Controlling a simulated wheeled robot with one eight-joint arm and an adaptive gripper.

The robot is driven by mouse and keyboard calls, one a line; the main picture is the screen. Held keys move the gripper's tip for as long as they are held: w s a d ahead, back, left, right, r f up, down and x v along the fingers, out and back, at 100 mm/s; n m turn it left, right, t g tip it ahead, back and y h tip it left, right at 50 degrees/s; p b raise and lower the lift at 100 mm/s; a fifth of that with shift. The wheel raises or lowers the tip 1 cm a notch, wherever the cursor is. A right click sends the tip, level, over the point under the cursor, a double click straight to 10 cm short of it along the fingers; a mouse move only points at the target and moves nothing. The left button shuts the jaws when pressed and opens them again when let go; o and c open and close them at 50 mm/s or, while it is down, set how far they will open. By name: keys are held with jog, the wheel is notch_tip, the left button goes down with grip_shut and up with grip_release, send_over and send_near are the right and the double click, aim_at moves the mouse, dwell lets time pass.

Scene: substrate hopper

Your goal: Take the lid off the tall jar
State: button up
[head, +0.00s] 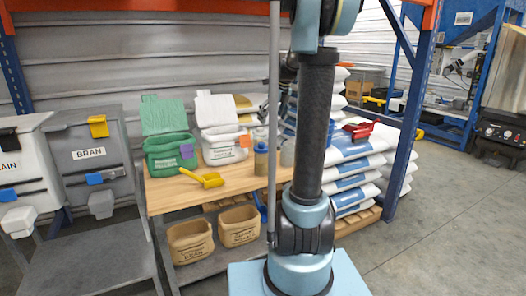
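A jar (261,164) with yellowish-brown contents and a blue-grey lid (261,147) stands upright on the wooden bench, right of the white tub. A second, paler jar (288,153) stands to its right, partly hidden by my own arm. I cannot tell which is the tall jar. My gripper (264,110) shows small and dark above the jars, partly hidden behind a thin pole and my arm. It appears apart from both jars. Its finger opening cannot be made out.
The wooden bench (165,199) holds an open green tub (165,160), an open white tub (218,156) and a yellow scoop (203,178). Brown bins (190,241) sit below. Stacked sacks (352,170) with a red scoop (360,130) stand right. Floor at right is clear.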

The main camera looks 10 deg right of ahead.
send_near(261, 143)
jog(key=x, duration=0.5)
jog(key=shift+w+d+f, duration=0.2)
jog(key=shift+w+d, duration=0.05)
jog(key=shift+x, duration=2.65)
jog(key=shift+w+a+r, duration=0.1)
jog(key=shift+a, duration=0.05)
jog(key=shift+c, duration=0.5)
jog(key=c, duration=0.7)
